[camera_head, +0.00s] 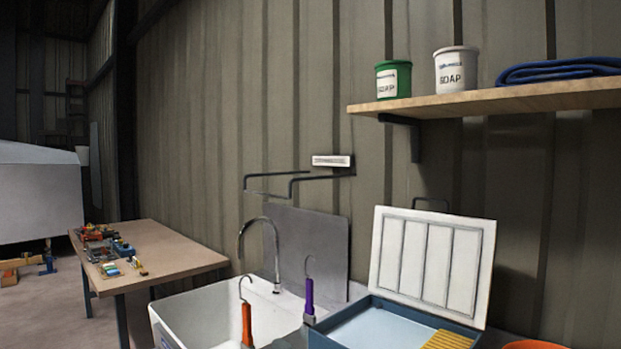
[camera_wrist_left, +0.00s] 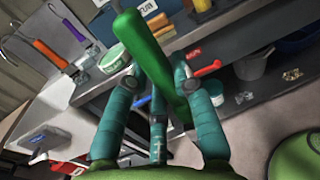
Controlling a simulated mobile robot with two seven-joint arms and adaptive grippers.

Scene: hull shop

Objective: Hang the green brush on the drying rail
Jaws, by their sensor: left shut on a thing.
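The green brush (camera_wrist_left: 150,55) crosses the middle of the left wrist view, its thick green handle tilted. My left gripper (camera_wrist_left: 158,85) is shut on it, with teal fingers on either side. The far end of the brush is partly hidden by the fingers. The drying rail (camera_head: 270,194) is a dark bent bar on the corrugated wall above the sink in the head view, with a white label (camera_head: 333,161) at its right end. Nothing hangs on it. Neither gripper shows in the head view.
An orange-handled tool (camera_head: 246,322) and a purple-handled tool (camera_head: 309,295), both with hooks, stand at the white sink (camera_head: 180,305). A tap (camera_head: 262,222) rises behind it. A blue tray with a raised white lid (camera_head: 430,262) is right. A shelf (camera_head: 480,101) holds soap tubs.

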